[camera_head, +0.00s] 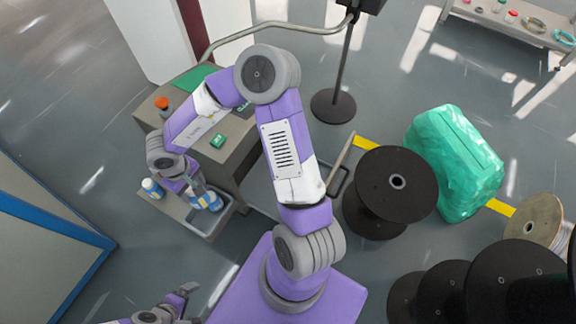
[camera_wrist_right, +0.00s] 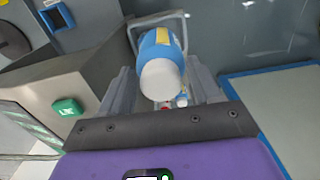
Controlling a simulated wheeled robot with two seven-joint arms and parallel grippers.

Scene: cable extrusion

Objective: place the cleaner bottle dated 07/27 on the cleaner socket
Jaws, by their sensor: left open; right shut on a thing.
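My right gripper (camera_head: 203,190) reaches down over a side tray of the machine and is shut on a blue bottle with a white end (camera_wrist_right: 162,78) and a yellow label patch. No date on it can be read. Blue bottle parts (camera_head: 214,203) show at the gripper in the head view; which one is held is hard to tell there. Another white and blue bottle (camera_head: 152,187) stands on the ledge left of the gripper. My left gripper (camera_head: 190,303) is open and empty at the bottom left. I cannot make out the cleaner socket.
The machine (camera_head: 228,160) has a green button (camera_head: 217,141) and an orange-red knob (camera_head: 161,102). The metal tray (camera_head: 222,224) juts from its front. A blue-edged panel (camera_head: 50,215) stands at left. Black cable reels (camera_head: 365,215) and a green wrapped bundle (camera_head: 450,160) are at right.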

